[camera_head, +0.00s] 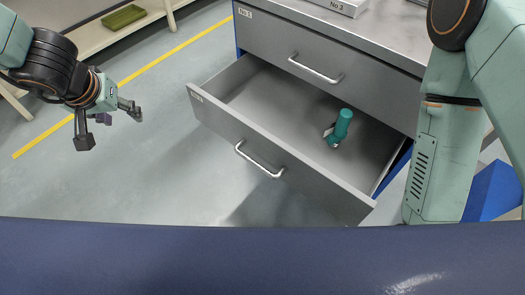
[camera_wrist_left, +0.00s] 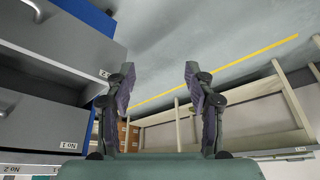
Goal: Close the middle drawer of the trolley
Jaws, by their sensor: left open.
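The grey trolley has a drawer (camera_head: 285,165) pulled well out, below a shut drawer (camera_head: 330,60). The open drawer's front has a bar handle (camera_head: 258,161) and a small label at its left end. A green cylindrical object (camera_head: 340,127) lies inside. Which drawer counts as the middle one I cannot tell, as the lower part is hidden. My left gripper (camera_head: 112,127) is open and empty, to the left of the open drawer and apart from it. In the left wrist view its fingers (camera_wrist_left: 159,76) are spread with nothing between. My right gripper is out of view.
The trolley top (camera_head: 400,25) carries a white box (camera_head: 342,5). A pale shelf (camera_head: 95,35) with a green item (camera_head: 124,18) stands at the upper left. A yellow line (camera_head: 165,58) crosses the floor. The floor between my left gripper and the drawer is clear.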

